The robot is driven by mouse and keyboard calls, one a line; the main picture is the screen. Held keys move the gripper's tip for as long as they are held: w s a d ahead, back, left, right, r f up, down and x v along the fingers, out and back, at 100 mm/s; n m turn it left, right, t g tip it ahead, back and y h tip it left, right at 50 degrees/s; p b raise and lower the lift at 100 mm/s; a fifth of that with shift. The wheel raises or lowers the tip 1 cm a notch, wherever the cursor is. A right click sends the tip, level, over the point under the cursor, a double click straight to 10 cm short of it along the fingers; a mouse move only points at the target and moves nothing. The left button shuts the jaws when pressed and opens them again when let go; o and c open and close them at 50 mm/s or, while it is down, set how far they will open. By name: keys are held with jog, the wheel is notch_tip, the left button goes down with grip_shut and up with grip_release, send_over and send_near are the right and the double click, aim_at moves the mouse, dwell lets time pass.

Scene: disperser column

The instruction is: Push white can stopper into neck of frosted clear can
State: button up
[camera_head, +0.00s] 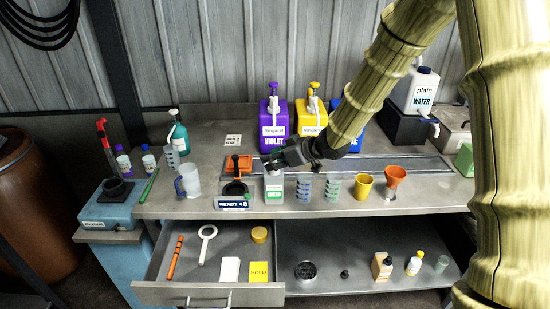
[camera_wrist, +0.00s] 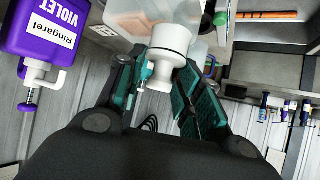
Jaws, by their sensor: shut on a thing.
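The frosted clear can (camera_head: 274,191), with a green label, stands upright near the bench's front edge in the head view. Part of its pale body (camera_wrist: 148,12) shows at the top of the wrist view. My gripper (camera_head: 272,163) is just above the can, reaching in from the right. In the wrist view my gripper (camera_wrist: 168,68) has its teal-padded fingers shut on the white can stopper (camera_wrist: 170,40). The stopper lines up with the can's top. I cannot tell how deep it sits in the neck, since the neck is hidden.
A black funnel stand marked READY (camera_head: 233,201) is close left of the can. Graduated cups (camera_head: 304,188), a yellow cup (camera_head: 363,187) and an orange funnel (camera_head: 394,178) stand to the right. Violet (camera_head: 274,122) and yellow (camera_head: 311,118) pump jugs stand behind. An open drawer (camera_head: 208,293) juts out below.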

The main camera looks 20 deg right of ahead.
jog(key=o, duration=0.8)
jog(key=o, duration=0.5)
jog(key=shift+c, duration=0.2)
jog(key=shift+r, duration=0.15)
jog(key=shift+r+p, duration=3.4)
jog(key=shift+p, duration=0.25)
